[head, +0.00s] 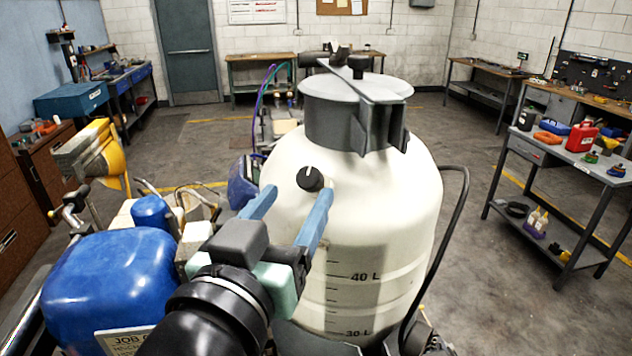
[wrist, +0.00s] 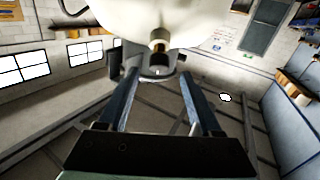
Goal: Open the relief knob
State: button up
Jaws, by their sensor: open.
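The relief knob (head: 310,178) is a small round black knob with a white mark, on the shoulder of the white tank (head: 375,215). The white mark points roughly upward in the head view. My gripper (head: 298,191) has two blue fingers, spread apart and empty. In the head view its tips lie just below and to either side of the knob. In the wrist view the fingers (wrist: 150,73) point toward the tank, and a short brass stem with a dark end (wrist: 159,41), apparently the knob, shows above the line between them. I see no contact.
A grey lid (head: 355,105) with a crossbar tops the tank, and a black hose (head: 455,230) loops at its right. A blue container (head: 115,280) stands left of my arm. A workbench (head: 560,150) with bottles is at the right; floor between is open.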

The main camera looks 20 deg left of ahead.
jog(key=w+p, duration=0.1)
jog(key=w, duration=0.2)
jog(key=w+p, duration=0.1)
jog(key=w, duration=0.2)
jog(key=w+p, duration=0.1)
jog(key=w, duration=0.2)
jog(key=shift+a+r, duration=0.15)
jog(key=shift+a, duration=0.25)
jog(key=shift+s, duration=0.1)
jog(key=shift+c, duration=0.3)
grip_shut()
